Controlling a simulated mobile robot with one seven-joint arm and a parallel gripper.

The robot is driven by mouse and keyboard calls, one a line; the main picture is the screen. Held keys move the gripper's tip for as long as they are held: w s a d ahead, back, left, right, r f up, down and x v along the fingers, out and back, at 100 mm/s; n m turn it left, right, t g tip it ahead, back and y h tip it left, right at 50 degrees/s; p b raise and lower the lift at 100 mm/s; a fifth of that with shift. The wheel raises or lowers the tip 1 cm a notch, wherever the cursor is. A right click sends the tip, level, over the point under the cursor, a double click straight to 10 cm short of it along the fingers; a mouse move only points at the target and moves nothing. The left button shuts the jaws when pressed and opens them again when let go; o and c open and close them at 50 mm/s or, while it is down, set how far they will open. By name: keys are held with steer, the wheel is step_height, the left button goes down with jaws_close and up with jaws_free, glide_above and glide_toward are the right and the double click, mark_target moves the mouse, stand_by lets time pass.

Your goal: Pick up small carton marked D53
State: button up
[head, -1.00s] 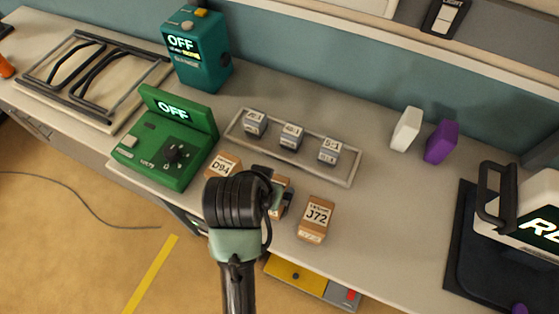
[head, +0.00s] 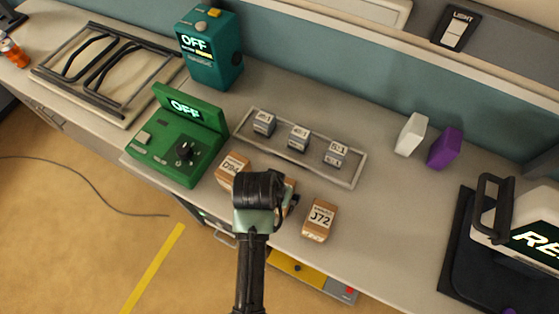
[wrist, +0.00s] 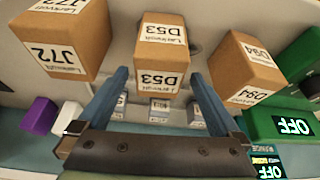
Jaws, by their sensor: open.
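The small carton marked D53 (wrist: 158,55) is a brown box with white labels, in the middle of the wrist view. It stands between carton J72 (wrist: 62,38) and carton D94 (wrist: 244,68). My gripper (wrist: 158,76) is open, with one blue finger on each side of D53's near end in that view. I cannot tell whether either finger touches it. In the head view my wrist hides nearly all of D53; only a brown sliver (head: 291,183) shows beside it. There, J72 (head: 320,219) is to the right and D94 (head: 233,168) to the left.
A grey tray (head: 352,184) with small grey boxes lies behind the cartons. A green device (head: 163,160) and a teal device (head: 210,62), both reading OFF, are to the left. White (head: 410,134) and purple (head: 445,147) blocks stand at the right rear. The counter's front edge is close.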

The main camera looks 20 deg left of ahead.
steer(key=x, duration=0.5)
steer(key=shift+r, duration=0.1)
steer(key=c, duration=1.5)
